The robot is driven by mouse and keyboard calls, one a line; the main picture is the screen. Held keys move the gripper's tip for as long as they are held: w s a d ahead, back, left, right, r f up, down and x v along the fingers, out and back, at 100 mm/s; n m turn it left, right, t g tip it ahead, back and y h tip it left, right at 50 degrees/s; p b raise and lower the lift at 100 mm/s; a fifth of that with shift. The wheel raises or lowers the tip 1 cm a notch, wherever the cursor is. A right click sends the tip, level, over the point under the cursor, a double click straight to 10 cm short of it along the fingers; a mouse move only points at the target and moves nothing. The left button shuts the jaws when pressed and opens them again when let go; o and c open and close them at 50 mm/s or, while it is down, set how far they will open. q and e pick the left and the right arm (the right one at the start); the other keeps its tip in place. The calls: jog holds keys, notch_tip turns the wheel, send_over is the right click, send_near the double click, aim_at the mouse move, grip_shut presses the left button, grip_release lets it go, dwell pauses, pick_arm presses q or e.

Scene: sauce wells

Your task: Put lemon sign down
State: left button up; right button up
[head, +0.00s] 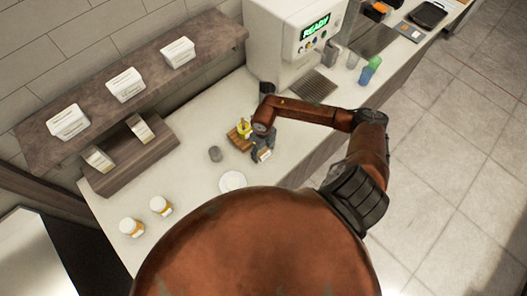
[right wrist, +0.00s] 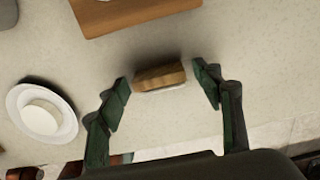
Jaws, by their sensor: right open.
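A small sign with a wooden base (right wrist: 160,76) and a thin white edge stands on the pale counter in the right wrist view. In the head view the sign (head: 264,155) shows as a small tan and white block just below my right gripper (head: 262,142). In the right wrist view my right gripper (right wrist: 168,92) is open, with one green finger on each side of the sign and a gap at both sides. The sign's printed face cannot be read. My left gripper is not in view.
A wooden board (head: 233,142) with yellow items lies beside the gripper. A grey cup (head: 215,154) and a white plate (head: 232,182) stand to the left. The drinks machine (head: 285,45) stands behind. Two jars (head: 161,206) stand at the front left. The counter's front edge is close.

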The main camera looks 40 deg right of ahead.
aim_at(263, 152)
notch_tip(263, 152, up, 12)
jog(key=b, duration=0.3)
jog(key=shift+r, duration=0.1)
dwell(0.5)
